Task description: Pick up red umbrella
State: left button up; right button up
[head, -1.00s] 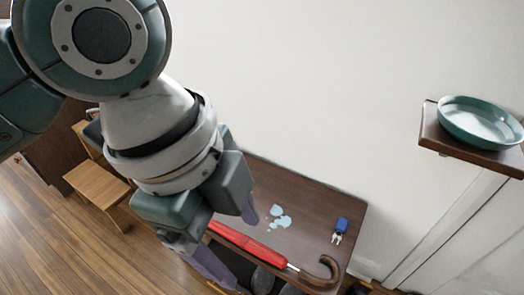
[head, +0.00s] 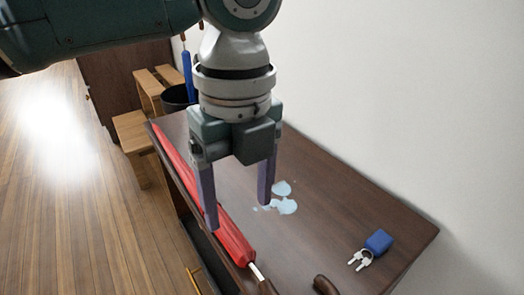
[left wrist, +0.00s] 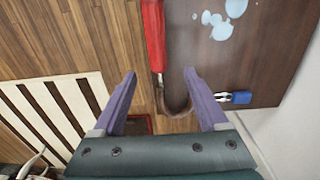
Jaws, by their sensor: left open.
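The red umbrella (head: 234,243) lies closed along the front edge of the dark wooden table (head: 330,215). Its brown hooked handle (head: 325,286) is near the bottom of the head view. My left gripper (head: 238,212) points down over the table, its purple fingers spread and empty. In the head view, one finger overlaps the umbrella and the other is over the tabletop. In the left wrist view the umbrella (left wrist: 153,35) runs down between the open fingertips (left wrist: 160,74), with its handle curving toward the right finger. Contact cannot be told. My right gripper is not in view.
Blue-tagged keys (head: 378,241) lie at the table's right. Light-blue spots (head: 284,205) mark the tabletop. A wooden stepped stool (head: 132,135) and a dark bin (head: 178,97) stand beyond the far end. A white wall (head: 420,110) borders the right side; open floor lies left.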

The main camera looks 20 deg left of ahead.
aim_at(240, 243)
pick_arm(q)
notch_tip(240, 243, down, 3)
jog(key=shift+s+a+b, duration=0.15)
jog(key=shift+b, duration=0.5)
jog(key=f+b, duration=0.2)
jog(key=f, duration=0.1)
jog(key=f+b, duration=0.2)
jog(key=shift+s+f, duration=0.1)
jog(key=shift+s, duration=0.25)
jog(key=shift+c, duration=0.8)
grip_shut()
